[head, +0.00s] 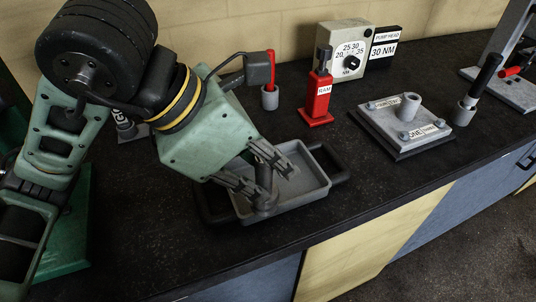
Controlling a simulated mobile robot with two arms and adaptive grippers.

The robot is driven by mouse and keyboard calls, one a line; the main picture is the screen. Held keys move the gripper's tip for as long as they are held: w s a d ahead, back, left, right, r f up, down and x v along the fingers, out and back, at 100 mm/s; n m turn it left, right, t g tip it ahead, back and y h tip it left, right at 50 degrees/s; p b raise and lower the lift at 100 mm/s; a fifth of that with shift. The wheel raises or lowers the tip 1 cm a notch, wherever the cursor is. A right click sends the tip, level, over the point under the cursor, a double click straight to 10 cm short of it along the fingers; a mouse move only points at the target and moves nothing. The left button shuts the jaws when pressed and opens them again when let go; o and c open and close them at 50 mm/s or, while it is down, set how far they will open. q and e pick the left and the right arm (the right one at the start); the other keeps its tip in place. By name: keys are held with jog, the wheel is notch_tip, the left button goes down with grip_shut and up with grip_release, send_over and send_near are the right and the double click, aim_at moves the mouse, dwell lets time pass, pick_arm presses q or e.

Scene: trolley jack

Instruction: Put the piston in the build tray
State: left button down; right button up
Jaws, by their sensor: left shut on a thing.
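The build tray (314,190) is a shallow grey tray with dark handles at its two ends, on the dark bench at the middle of the head view. My left gripper (270,186) reaches over the tray from the upper left, fingers pointing down and to the right. It is shut on the piston (264,180), a dark grey upright cylinder with a wider lower end, over the left part of the tray. The fingers hide part of the piston. I cannot tell whether its lower end touches the tray floor. My right gripper is not in view.
Behind the tray stand a red-handled tool in a grey cup (270,98), a red stand (318,98) and a dial box (347,52). To the right are a plate with a grey boss (408,125) and a black-handled tool (484,78). The bench's front edge is close.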

pick_arm(q)
jog(key=w+f+p, duration=0.1)
jog(key=w+f, duration=0.2)
jog(key=w+a+f+p, duration=0.1)
jog(key=w+f, duration=0.2)
jog(key=w, duration=0.1)
jog(key=w+a+f+p, duration=0.1)
jog(key=w+f, duration=0.2)
jog(key=f, duration=0.1)
jog(key=shift+w+a+f+p, duration=0.1)
jog(key=shift+w+p, duration=0.25)
jog(key=shift+w, duration=0.05)
jog(key=shift+f, duration=0.15)
jog(key=c, duration=2.1)
grip_release()
jog(key=shift+f, duration=0.15)
jog(key=o, duration=0.5)
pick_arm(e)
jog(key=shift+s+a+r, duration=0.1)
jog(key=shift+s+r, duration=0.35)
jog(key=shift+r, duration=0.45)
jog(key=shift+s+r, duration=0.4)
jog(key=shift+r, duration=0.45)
